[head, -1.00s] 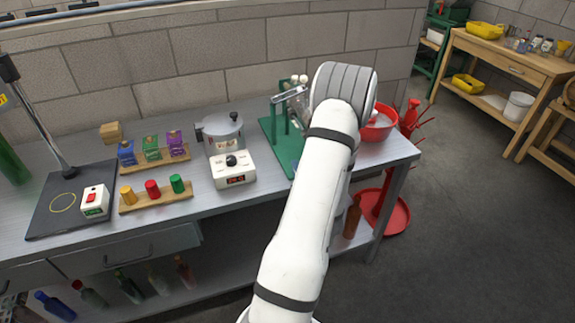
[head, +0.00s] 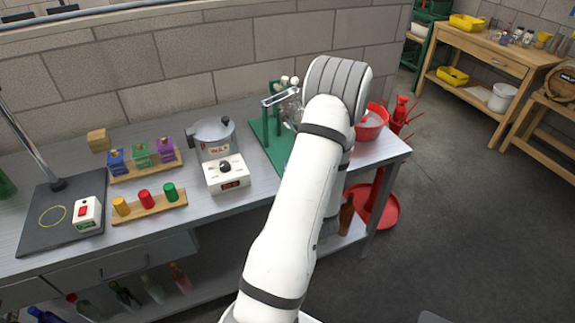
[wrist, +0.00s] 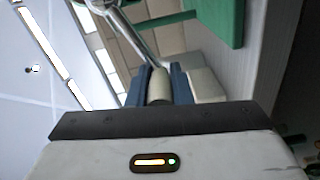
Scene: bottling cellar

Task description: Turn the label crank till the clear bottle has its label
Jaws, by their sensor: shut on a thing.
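The green label stand (head: 266,143) is on the bench, partly hidden behind my arm in the head view. A metal bar (head: 281,96) and pale round parts sit at its top. A clear glassy shape (head: 291,110), perhaps the clear bottle, shows beside my wrist; I cannot make out a label on it. In the wrist view, my gripper (wrist: 158,86) is shut on a cream cylindrical knob (wrist: 159,88), which appears to be the crank's handle. A shiny metal rod (wrist: 142,42) runs up from it, with part of the green stand (wrist: 216,18) beyond. The head view hides my fingers.
A white device with a black knob (head: 226,174) and a pot stands left of the stand. Colored stoppers on a wooden rack (head: 150,207) are farther left. A red bowl (head: 371,123) is close right of my arm. The brick wall is behind.

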